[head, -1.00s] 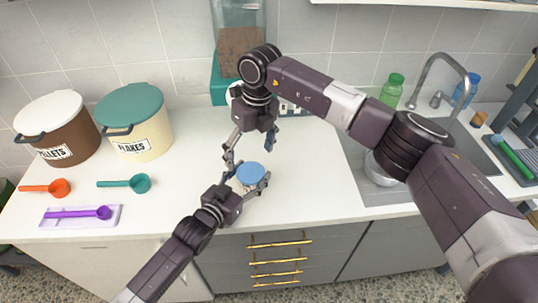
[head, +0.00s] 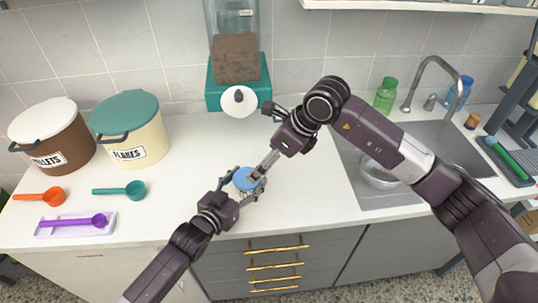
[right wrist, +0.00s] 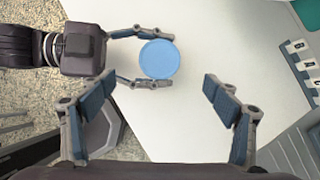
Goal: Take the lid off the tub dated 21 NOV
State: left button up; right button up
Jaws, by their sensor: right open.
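The lid also shows whole in the right wrist view (right wrist: 159,59), seated on the tub. My left gripper (right wrist: 152,58) has one finger on each side of the tub, just below the lid, and appears closed on it. My right gripper (head: 258,170) is open and empty above the lid. In its wrist view the lid lies between and beyond its fingertips (right wrist: 160,86), apart from them.
A teal dispenser (head: 222,94) stands behind the tub. Pellets (head: 62,150) and flakes (head: 146,136) bins and orange, teal and purple scoops (head: 72,222) are at left. A sink (head: 352,190) with a tap (head: 463,84) is at right. The counter between is mostly clear.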

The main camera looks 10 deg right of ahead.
aim_at(245, 176)
jog(key=x, duration=0.9)
jog(key=shift+a+f, duration=0.15)
jog(key=shift+f, duration=0.15)
jog(key=c, duration=1.4)
jog(key=shift+w+r, duration=0.1)
jog(key=shift+r, duration=0.55)
pick_arm(q)
jog(key=shift+a+f, duration=0.15)
jog(key=shift+f, duration=0.2)
pick_arm(e)
jog(key=shift+a+r, duration=0.15)
jog(key=shift+r, duration=0.55)
jog(key=shift+c, duration=0.2)
grip_shut()
pick_arm(q)
jog(key=shift+s+r, duration=0.1)
jog(key=shift+s, duration=0.05)
pick_arm(e)
jog(key=shift+f, duration=0.1)
